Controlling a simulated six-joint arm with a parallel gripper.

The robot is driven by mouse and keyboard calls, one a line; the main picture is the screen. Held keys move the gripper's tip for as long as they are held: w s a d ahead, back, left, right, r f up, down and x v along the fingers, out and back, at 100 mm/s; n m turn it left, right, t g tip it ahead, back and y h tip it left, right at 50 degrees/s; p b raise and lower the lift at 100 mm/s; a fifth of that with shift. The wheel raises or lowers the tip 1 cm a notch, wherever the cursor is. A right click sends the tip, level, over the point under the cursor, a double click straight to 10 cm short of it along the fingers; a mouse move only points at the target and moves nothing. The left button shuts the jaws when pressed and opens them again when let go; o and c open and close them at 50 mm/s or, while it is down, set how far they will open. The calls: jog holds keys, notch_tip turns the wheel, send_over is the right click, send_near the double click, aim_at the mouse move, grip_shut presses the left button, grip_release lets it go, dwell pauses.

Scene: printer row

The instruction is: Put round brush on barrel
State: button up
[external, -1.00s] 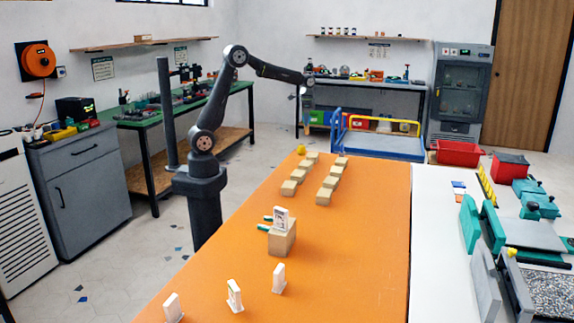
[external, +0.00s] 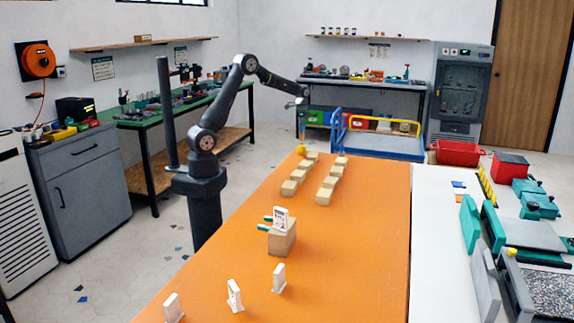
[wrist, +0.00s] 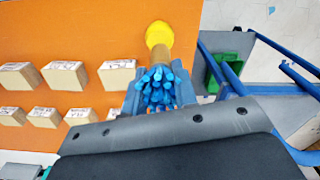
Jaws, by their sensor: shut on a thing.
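My gripper (external: 303,99) is at the far end of the orange table, pointing down. In the wrist view its fingers (wrist: 156,103) are shut on what looks like the round brush (wrist: 157,86), with blue bristles towards the camera and a tan shaft beyond. A round yellow piece (wrist: 159,34) is in line with the shaft; it also shows at the table's far edge in the external view (external: 300,150). I cannot tell whether it is part of the brush. Pale blocks (external: 289,187) with printed tops stand in two rows nearby. I cannot make out which thing is the barrel.
A larger block (external: 282,240) with a white card on top and teal cylinders beside it stands mid-table. Several white cards (external: 235,296) stand at the near end. A blue and yellow cart (external: 385,145) is past the far edge. The table's right side is clear.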

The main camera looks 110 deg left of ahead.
aim_at(301, 140)
jog(key=shift+f, duration=1.45)
jog(key=shift+f, duration=0.1)
jog(key=o, duration=1)
jog(key=shift+f, duration=0.1)
notch_tip(301, 140, up, 12)
jog(key=shift+r, duration=0.2)
notch_tip(301, 140, down, 13)
jog(key=shift+r, duration=2.4)
